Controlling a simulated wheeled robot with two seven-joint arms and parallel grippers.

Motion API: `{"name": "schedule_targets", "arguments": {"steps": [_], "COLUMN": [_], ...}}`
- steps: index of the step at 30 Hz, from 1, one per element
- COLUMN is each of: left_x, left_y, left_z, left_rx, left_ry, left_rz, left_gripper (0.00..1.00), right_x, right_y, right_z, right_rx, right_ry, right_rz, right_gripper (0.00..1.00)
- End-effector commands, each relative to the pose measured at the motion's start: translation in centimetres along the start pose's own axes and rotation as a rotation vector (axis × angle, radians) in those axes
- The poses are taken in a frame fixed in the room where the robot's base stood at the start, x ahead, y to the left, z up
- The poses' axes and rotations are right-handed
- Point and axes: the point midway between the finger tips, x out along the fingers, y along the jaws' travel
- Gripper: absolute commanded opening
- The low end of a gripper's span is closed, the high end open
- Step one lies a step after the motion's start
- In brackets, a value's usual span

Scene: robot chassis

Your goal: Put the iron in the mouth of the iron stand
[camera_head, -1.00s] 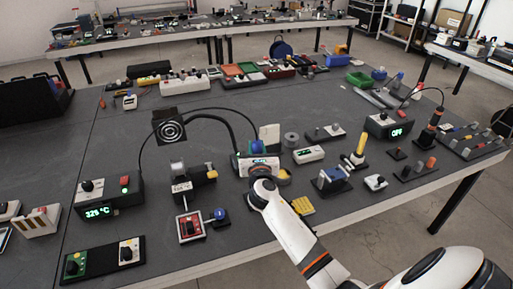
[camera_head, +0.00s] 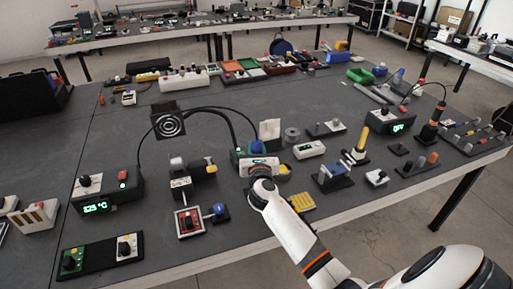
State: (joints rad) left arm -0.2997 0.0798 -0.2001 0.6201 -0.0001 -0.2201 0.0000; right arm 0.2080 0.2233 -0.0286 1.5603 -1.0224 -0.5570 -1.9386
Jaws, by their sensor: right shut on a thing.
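My right gripper (camera_head: 254,150) is over the middle of the dark workbench, seen from behind. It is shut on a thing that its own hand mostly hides. A thin black cable arcs from the heated station (camera_head: 97,203), whose green display reads about 325 °C, towards this gripper, so the held thing looks like the iron. What looks like the iron stand (camera_head: 181,183), with a grey cylinder on top, is left of the gripper and apart from it. The iron's tip and tilt cannot be seen. My left gripper is not in view.
A round-faced fan unit (camera_head: 169,124) with a thick black hose stands behind the stand. A yellow block (camera_head: 302,201) is right of my arm. A second station (camera_head: 390,122) is at the right. The bench's left middle is clear.

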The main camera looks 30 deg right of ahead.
Motion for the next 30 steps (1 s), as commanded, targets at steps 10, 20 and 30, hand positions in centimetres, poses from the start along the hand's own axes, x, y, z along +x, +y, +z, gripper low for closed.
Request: {"name": "schedule_targets", "arguments": {"steps": [10,20,30], "left_x": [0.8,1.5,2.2], "left_y": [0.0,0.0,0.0], "left_z": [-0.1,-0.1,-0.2], "left_rx": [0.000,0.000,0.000], "left_ry": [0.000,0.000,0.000], "left_rz": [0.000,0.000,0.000], "left_gripper": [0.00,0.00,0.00], "right_x": [0.0,0.0,0.0], "right_y": [0.0,0.0,0.0], "right_z": [0.9,1.8,2.6], "right_rx": [-0.002,-0.001,-0.001], "right_ry": [0.001,0.001,0.001], "right_rz": [0.000,0.000,0.000], "right_gripper": [0.06,0.06,0.06]}}
